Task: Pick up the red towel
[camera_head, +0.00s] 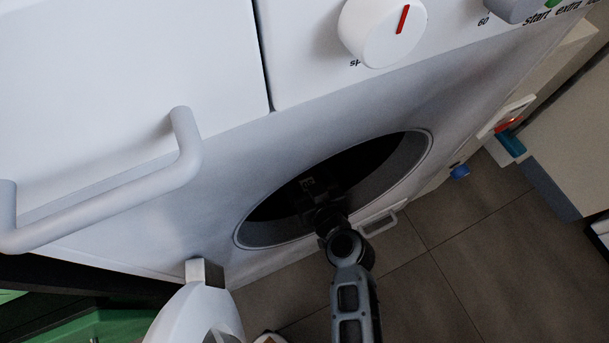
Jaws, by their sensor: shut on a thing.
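My gripper (309,186) reaches into the dark round opening (262,208) of a white washing machine (225,160). Its jaws are small and dark against the black inside. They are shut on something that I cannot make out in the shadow. I see no red towel clearly in this view. The inside of the drum is mostly hidden by darkness and by my arm.
A grey handle (110,205) sticks out at left. A white knob (382,30) is at the top. Small red (507,124) and blue (511,145) items lie at right. Grey tiled floor (460,240) is open at lower right.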

